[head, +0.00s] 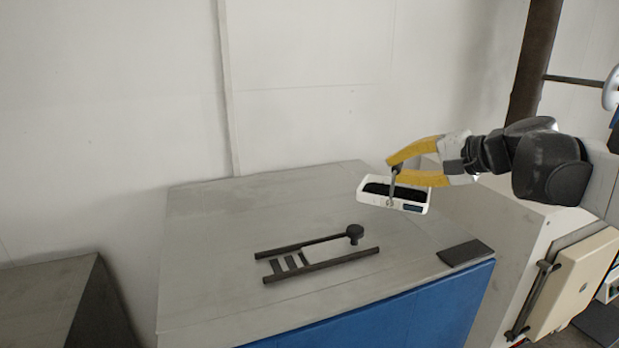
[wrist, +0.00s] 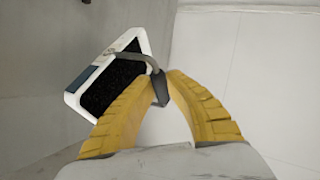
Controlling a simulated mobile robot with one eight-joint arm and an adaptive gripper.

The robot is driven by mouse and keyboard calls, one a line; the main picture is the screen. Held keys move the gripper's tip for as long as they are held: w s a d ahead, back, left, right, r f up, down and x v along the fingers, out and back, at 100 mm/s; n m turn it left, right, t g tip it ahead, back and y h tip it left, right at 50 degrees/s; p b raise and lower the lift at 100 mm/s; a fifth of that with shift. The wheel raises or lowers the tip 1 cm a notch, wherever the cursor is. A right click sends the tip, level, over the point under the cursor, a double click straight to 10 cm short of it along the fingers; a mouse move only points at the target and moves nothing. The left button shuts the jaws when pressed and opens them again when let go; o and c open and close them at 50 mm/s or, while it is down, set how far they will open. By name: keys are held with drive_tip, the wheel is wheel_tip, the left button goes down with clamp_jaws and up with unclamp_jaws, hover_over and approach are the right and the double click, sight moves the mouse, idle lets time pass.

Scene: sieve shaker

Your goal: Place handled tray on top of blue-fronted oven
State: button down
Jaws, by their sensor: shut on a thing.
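The handled tray (head: 374,198) is a small white tray with a black inside and a grey handle. My gripper (head: 392,172) has yellow fingers and is shut on the tray's handle. In the head view the tray hangs above the right part of the blue-fronted oven's grey top (head: 210,230), apart from it as far as I can tell. In the wrist view the white tray (wrist: 138,42) hangs tilted beyond the fingertips (wrist: 166,82), its handle between them. The oven's blue front (head: 400,318) shows at the bottom of the head view.
A dark metal rack with a round knob (head: 354,233) lies on the middle of the oven top. A flat dark plate (head: 465,252) is at its front right corner. A pale cabinet with a door (head: 572,283) stands to the right. The oven top's left part is clear.

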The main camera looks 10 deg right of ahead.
sight(397, 184)
wheel_tip(397, 184, down, 4)
drive_tip(key=shift+w+f+p, duration=0.1)
drive_tip(key=shift+w+p, duration=0.05)
drive_tip(key=shift+p, duration=0.2)
drive_tip(key=c, duration=1.5)
unclamp_jaws()
drive_tip(key=shift+f, duration=0.1)
drive_tip(key=shift+s+r, duration=0.2)
drive_tip(key=shift+r, duration=0.05)
drive_tip(key=b+v, duration=0.1)
drive_tip(key=v, duration=1)
drive_tip(key=shift+s+d+r+b, duration=0.15)
drive_tip(key=shift+s+d+b, duration=0.1)
drive_tip(key=shift+s+b, duration=0.1)
